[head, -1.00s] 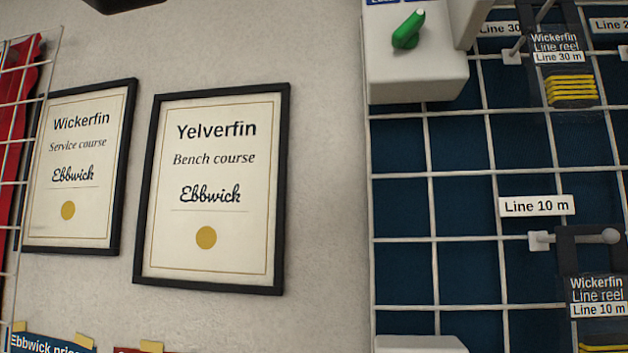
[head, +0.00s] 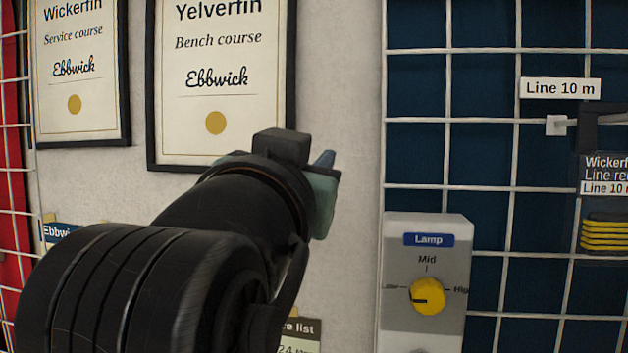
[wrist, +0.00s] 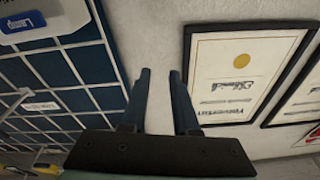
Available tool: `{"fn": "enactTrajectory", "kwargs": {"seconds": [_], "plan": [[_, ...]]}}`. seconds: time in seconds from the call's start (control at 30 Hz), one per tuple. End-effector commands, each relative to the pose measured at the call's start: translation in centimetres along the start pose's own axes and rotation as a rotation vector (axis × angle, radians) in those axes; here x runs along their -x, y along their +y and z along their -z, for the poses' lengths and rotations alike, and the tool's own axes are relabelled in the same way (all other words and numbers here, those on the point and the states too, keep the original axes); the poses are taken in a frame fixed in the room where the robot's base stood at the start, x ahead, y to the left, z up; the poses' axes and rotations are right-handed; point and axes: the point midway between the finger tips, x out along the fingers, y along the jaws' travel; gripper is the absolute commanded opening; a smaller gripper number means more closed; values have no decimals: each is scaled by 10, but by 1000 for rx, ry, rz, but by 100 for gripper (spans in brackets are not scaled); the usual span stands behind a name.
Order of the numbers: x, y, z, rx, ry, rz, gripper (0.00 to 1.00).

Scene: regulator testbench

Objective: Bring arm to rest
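My black arm rises from the lower left of the head view, in front of the wall. Bare wall shows beyond the fingertips. The gripper appears clear of the wall, the certificates and the grid panel.
The Yelverfin certificate (head: 220,70) and Wickerfin certificate (head: 80,65) hang on the left. A white lamp box (head: 398,260) with a yellow knob (head: 427,296) is on the grid panel (head: 480,120) at right. A line reel (head: 605,235) hangs further right.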

Motion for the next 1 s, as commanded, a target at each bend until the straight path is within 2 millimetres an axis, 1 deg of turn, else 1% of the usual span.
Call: {"fn": "enactTrajectory", "kwargs": {"seconds": [0.03, 0.1, 0.2, 0.3, 0.5, 0.7, 0.73, 0.8, 0.87, 0.9, 0.97, 1.0], "plan": [[-2, 6, -30, 36, -34, 14, 29], [-3, 11, -66, 76, -73, 44, 29], [1, 20, -110, 119, -122, 80, 29], [8, 26, -142, 144, -159, 109, 29], [22, 39, -189, 168, -217, 150, 29], [38, 50, -225, 178, -264, 180, 29], [39, 49, -220, 177, -239, 184, 29], [39, 44, -192, 167, -137, 192, 29], [42, 42, -172, 160, -61, 198, 29], [44, 40, -158, 155, -9, 202, 29], [50, 38, -136, 147, 73, 207, 29], [54, 36, -120, 142, 129, 211, 29]]}}
